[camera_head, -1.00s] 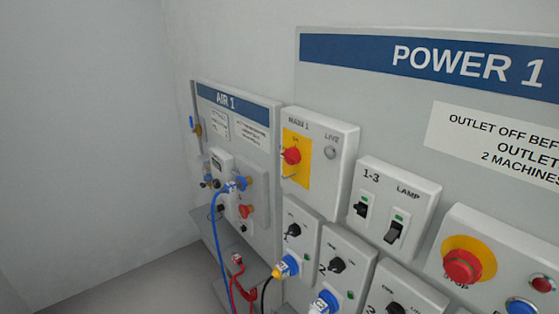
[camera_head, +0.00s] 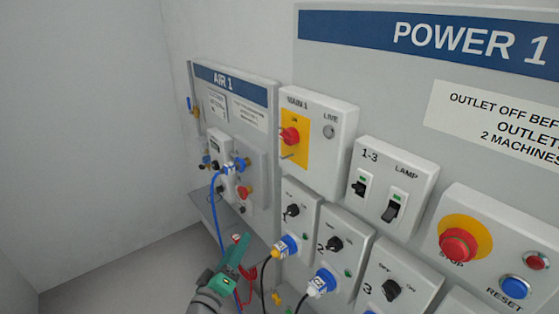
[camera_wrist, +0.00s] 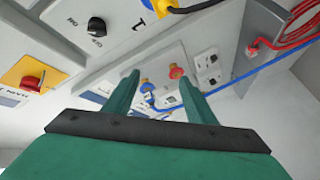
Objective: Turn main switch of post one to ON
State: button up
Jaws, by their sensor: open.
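The main switch of post one is a red knob (camera_head: 289,137) on a yellow plate in the white box marked MAIN 1, on the POWER 1 panel (camera_head: 400,90). A grey round LIVE lamp (camera_head: 329,131) sits beside it. In the wrist view the red knob (camera_wrist: 30,83) shows at the left edge, outside the fingers. My gripper is green and at the lower middle of the head view (camera_head: 238,250), below and left of the switch and apart from it. In the wrist view the two fingers (camera_wrist: 160,92) stand wide apart with nothing held between them.
The AIR 1 panel (camera_head: 262,98) with a blue hose (camera_head: 217,215) is at the left. Outlets with blue plugs (camera_head: 285,246) and dark knobs (camera_head: 291,210) sit below the switch. A red stop button (camera_head: 459,245) is at the right. A red cable (camera_wrist: 297,30) hangs near my gripper.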

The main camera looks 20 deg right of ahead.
notch_tip(320, 180, up, 16)
jog(key=w+d+f+m+g+h, duration=0.1)
jog(key=w+d+m+g+h, duration=0.15)
jog(key=m+h, duration=0.2)
jog(key=m+g+h, duration=0.3)
jog(key=m+g, duration=0.3)
send_near(284, 139)
jog(key=shift+y, duration=0.25)
jog(key=x, duration=0.9)
jog(key=shift+r, duration=0.15)
jog(key=shift+n, duration=0.25)
jog(key=shift+c, duration=0.4)
jog(key=c, duration=1)
